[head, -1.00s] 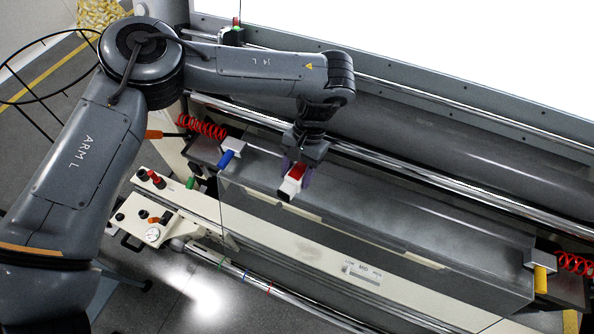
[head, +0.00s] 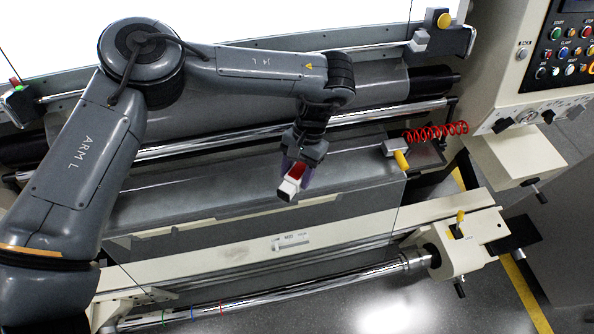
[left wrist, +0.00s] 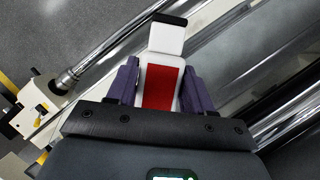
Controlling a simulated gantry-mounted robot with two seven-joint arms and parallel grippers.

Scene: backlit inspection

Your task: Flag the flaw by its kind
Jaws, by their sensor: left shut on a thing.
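My left gripper (head: 298,172) hangs over the grey bed of the machine, pointing down. Its purple fingers are shut on a white hand tool (head: 289,187) with a red panel and a dark end. In the left wrist view the tool (left wrist: 165,42) sits between the two fingers (left wrist: 160,88), its dark end pointing away from the gripper. The tool appears held clear of the machine. A bright white backlit panel (head: 270,18) spans the back. I cannot make out a flaw on it. My right gripper is not in view.
A yellow-handled block (head: 398,152) with a red coiled hose (head: 436,131) stands right of the gripper. A control panel (head: 575,50) is at the far right.

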